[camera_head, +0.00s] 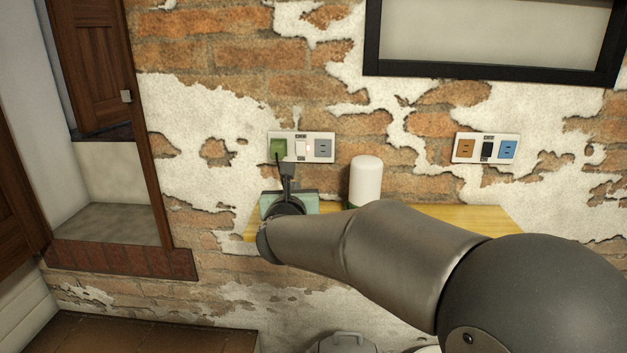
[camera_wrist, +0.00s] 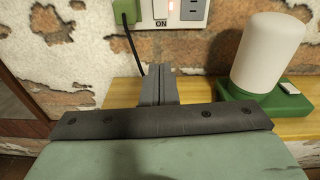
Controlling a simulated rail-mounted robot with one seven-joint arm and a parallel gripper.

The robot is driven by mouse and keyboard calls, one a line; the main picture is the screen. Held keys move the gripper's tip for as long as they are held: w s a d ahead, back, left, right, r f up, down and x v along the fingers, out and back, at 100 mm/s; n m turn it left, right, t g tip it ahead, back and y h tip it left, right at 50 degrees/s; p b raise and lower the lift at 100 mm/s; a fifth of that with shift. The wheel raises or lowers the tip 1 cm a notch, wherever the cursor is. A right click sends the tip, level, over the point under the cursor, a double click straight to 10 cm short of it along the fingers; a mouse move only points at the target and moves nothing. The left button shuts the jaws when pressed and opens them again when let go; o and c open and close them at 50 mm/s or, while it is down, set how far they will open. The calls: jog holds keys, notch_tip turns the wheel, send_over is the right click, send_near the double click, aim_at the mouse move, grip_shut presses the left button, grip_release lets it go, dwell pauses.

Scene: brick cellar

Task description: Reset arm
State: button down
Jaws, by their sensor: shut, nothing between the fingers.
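My gripper (camera_head: 286,164) is shut and empty, out in front of the brick wall, just below the left wall socket plate (camera_head: 324,147). In the wrist view its two dark fingers (camera_wrist: 158,74) lie together above the wooden shelf (camera_wrist: 120,90). A green plug (camera_head: 278,149) sits in the left end of the plate, and its black cable (camera_wrist: 134,47) runs down behind my fingers. A switch (camera_wrist: 161,10) marked ON with a small red light is beside the plug. My arm reaches across the head view from the lower right and hides part of the shelf.
A white cylindrical lamp (camera_head: 366,181) stands on the shelf, right of my gripper; its green base (camera_wrist: 262,108) shows in the wrist view. A second socket plate (camera_head: 486,148) is farther right. A black-framed panel (camera_head: 490,72) is above. A doorway step (camera_head: 115,225) is at left.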

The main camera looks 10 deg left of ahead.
jog(key=s+d+f+n+g+y+p, duration=0.1)
jog(key=s+d+n+g+p, duration=0.35)
jog(key=d+n, duration=0.45)
jog(key=s+d+f+n+g+p, duration=0.1)
jog(key=s+d+n+g+p, duration=0.35)
jog(key=n, duration=0.65)
jog(key=s+d+f+n+g+h+p, duration=0.2)
jog(key=s+d+n, duration=0.4)
jog(key=s+d, duration=0.3)
jog(key=s+d+f+n+g+h+p, duration=0.1)
jog(key=s+d+n+g, duration=0.4)
jog(key=s+d, duration=0.5)
jog(key=s+f+n+h, duration=0.1)
jog(key=s+n, duration=0.1)
jog(key=s, duration=0.3)
jog(key=shift+d+f+n+p, duration=0.3)
jog(key=shift+f+p, duration=0.05)
jog(key=shift+w, duration=0.1)
